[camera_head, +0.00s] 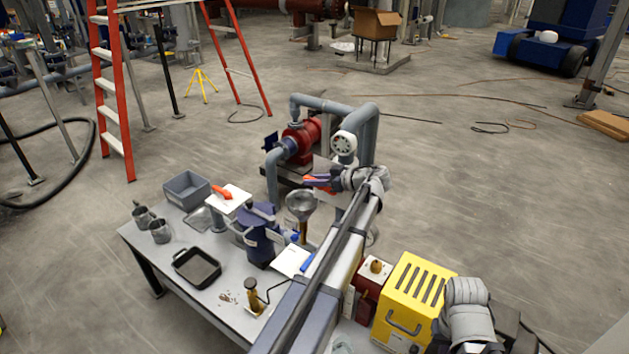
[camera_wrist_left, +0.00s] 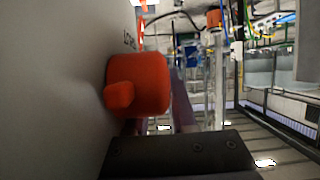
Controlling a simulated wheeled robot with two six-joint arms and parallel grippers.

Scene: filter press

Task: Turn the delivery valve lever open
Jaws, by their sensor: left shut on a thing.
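My left arm reaches across the bench, and my left gripper (camera_head: 312,182) is at its far end beside a grey panel (camera_head: 324,166). Orange-red shows at the jaws. In the left wrist view an orange lever hub (camera_wrist_left: 140,82) with a short stub stands out from a pale lettered panel (camera_wrist_left: 75,60), just beyond a dark gripper finger (camera_wrist_left: 180,157). The gripper is shut on the orange lever, though its jaws hide much of the contact. Another orange handle (camera_head: 222,192) lies on a white plate at the bench's left. My right gripper is out of view.
The bench (camera_head: 150,238) carries a grey bin (camera_head: 187,189), a black tray (camera_head: 196,268), metal cups and a dark blue press body (camera_head: 258,235). A red pump (camera_head: 301,140) with grey pipes stands behind. A yellow box (camera_head: 413,298) is at the right. Open floor lies beyond.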

